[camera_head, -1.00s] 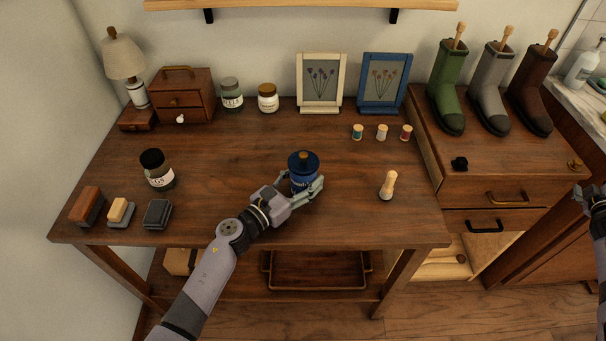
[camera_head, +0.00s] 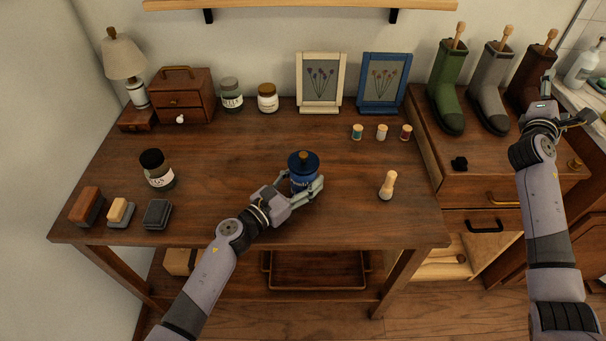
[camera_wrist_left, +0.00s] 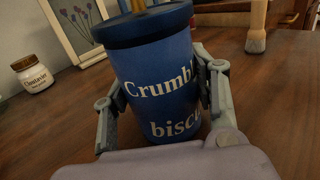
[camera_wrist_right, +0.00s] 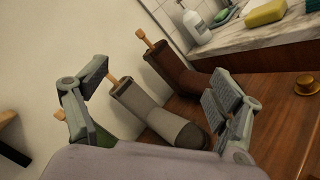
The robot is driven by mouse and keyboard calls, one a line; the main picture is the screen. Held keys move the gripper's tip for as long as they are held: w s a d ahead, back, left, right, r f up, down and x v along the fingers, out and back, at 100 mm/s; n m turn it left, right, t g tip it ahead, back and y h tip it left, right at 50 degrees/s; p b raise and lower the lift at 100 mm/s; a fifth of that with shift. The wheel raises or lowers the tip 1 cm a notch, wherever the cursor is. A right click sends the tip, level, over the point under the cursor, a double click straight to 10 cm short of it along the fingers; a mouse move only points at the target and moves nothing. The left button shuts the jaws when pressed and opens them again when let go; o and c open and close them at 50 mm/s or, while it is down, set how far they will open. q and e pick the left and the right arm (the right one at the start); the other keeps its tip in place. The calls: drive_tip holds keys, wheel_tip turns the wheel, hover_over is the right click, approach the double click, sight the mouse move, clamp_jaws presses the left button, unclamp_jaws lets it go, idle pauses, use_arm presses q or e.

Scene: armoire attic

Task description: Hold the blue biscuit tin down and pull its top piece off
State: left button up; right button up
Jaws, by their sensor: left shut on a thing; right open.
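The blue biscuit tin (camera_head: 303,179) stands upright near the front middle of the wooden table. Its dark blue lid (camera_head: 303,158) with a wooden knob is seated on top. My left gripper (camera_head: 307,190) is shut around the tin's body, below the lid. The left wrist view shows the tin (camera_wrist_left: 158,85) between both fingers, with part of its lettering visible and the lid (camera_wrist_left: 143,25) at the top. My right gripper (camera_head: 568,97) is open and empty, raised in front of the boots at the right, well away from the tin. In its wrist view the fingers (camera_wrist_right: 155,100) are spread.
A wooden darning tool (camera_head: 388,186) stands right of the tin. Several thread spools (camera_head: 382,132) and two picture frames (camera_head: 320,82) are behind it. A labelled jar (camera_head: 157,169) and brushes stand left. Boots (camera_head: 490,95) stand on the drawer chest at right. Table around the tin is clear.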

drive_tip(key=w+a+f+n+y, duration=0.1)
drive_tip(key=a+f+n+y, duration=0.15)
drive_tip(key=a, duration=0.55)
drive_tip(key=a+f+n+y, duration=0.1)
drive_tip(key=a+f+n, duration=0.2)
drive_tip(key=a, duration=0.6)
drive_tip(key=n+g+y, duration=0.1)
drive_tip(key=n+y, duration=0.9)
drive_tip(key=n, duration=0.4)
approach(303, 157)
drive_tip(key=w, duration=0.1)
drive_tip(key=shift+h, duration=0.25)
drive_tip(key=x, duration=1.2)
drive_tip(key=shift+s+a+f, duration=0.1)
drive_tip(key=shift+f, duration=0.05)
drive_tip(key=c, duration=1.3)
drive_tip(key=shift+s+a, duration=0.1)
drive_tip(key=shift+c, duration=0.4)
